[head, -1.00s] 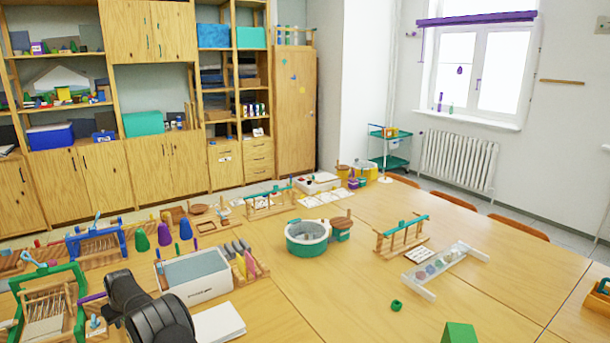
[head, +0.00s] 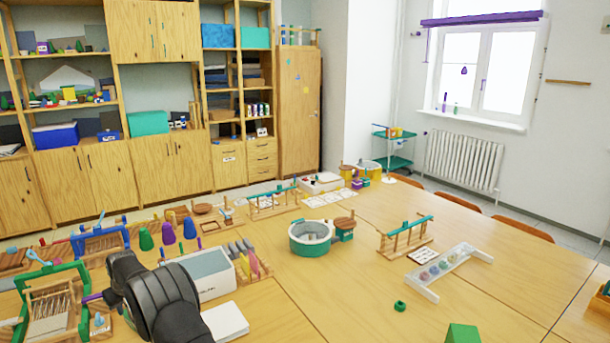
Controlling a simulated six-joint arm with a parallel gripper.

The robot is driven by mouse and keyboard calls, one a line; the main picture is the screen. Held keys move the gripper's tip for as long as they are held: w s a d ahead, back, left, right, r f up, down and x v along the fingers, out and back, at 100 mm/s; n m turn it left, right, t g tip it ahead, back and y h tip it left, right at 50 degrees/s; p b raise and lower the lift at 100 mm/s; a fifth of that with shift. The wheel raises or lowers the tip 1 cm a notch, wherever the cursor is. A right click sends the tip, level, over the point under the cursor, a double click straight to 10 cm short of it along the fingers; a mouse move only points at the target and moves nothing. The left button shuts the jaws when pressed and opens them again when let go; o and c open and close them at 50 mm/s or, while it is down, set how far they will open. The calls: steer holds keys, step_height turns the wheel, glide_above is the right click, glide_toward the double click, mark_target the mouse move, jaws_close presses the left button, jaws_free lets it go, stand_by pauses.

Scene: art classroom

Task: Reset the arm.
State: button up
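My arm shows as black rounded links at the lower left of the head view, above the table (head: 370,290). It stands in front of the white box with a grey top (head: 208,270) and hides part of it.
A green-rimmed round tub (head: 311,238) stands mid-table. A wooden rack with a green bar (head: 405,238) and a clear tray (head: 448,268) stand right of it. A green ring (head: 399,306) and green block (head: 462,334) lie in front. A green frame loom (head: 50,305) stands left.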

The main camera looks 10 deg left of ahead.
mark_target(127, 318)
steer(key=w+v, duration=0.1)
steer(key=v, duration=0.3)
steer(key=x, duration=0.8)
steer(key=s+x, duration=0.1)
steer(key=x, duration=0.3)
steer(key=shift+f, duration=0.1)
step_height(127, 318, up, 22)
steer(key=w+d+m+t, duration=0.1)
steer(key=w+d+m, duration=0.2)
steer(key=w+d, duration=1.9)
steer(key=shift+w+d+m+h, duration=0.3)
steer(key=shift+w+d+m, duration=0.1)
steer(key=shift+w, duration=0.2)
